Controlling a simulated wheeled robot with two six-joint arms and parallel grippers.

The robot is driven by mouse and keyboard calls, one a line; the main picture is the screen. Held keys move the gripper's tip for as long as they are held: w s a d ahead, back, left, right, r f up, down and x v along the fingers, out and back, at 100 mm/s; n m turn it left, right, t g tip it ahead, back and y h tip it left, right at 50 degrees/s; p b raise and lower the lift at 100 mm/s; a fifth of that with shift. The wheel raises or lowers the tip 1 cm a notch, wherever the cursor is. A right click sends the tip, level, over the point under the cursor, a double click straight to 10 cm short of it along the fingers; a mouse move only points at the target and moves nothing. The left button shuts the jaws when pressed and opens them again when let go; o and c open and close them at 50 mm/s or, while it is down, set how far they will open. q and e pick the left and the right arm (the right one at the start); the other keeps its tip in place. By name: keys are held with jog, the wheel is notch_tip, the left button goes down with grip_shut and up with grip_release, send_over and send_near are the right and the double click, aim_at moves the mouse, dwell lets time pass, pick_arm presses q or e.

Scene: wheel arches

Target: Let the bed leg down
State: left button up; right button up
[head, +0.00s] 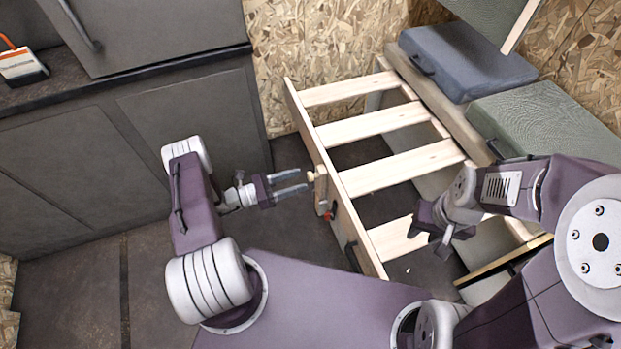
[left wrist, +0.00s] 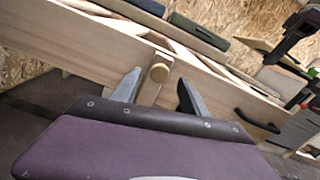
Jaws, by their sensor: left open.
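The bed leg (head: 321,194) is a short pale wooden bar lying against the outer face of the slatted bed's front rail (head: 344,213). A round wooden knob (head: 311,176) sticks out near its top end. My left gripper (head: 304,180) is open, with its fingertips close to the knob. In the left wrist view the knob (left wrist: 159,72) shows between the two spread fingers (left wrist: 160,80), with the leg (left wrist: 150,88) behind and below it. Whether a finger touches the knob I cannot tell. My right gripper (head: 429,243) is open and empty over the slats.
A small red part (head: 330,216) sits by the leg's lower end. A black handle (head: 351,256) is on the same rail, also in the left wrist view (left wrist: 256,121). Grey cabinets (head: 120,150) stand at the left.

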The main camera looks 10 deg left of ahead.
aim_at(310, 177)
pick_arm(q)
jog(key=b+x, duration=0.1)
jog(key=x, duration=0.4)
jog(key=shift+d, duration=0.1)
pick_arm(e)
jog(key=shift+f, duration=0.8)
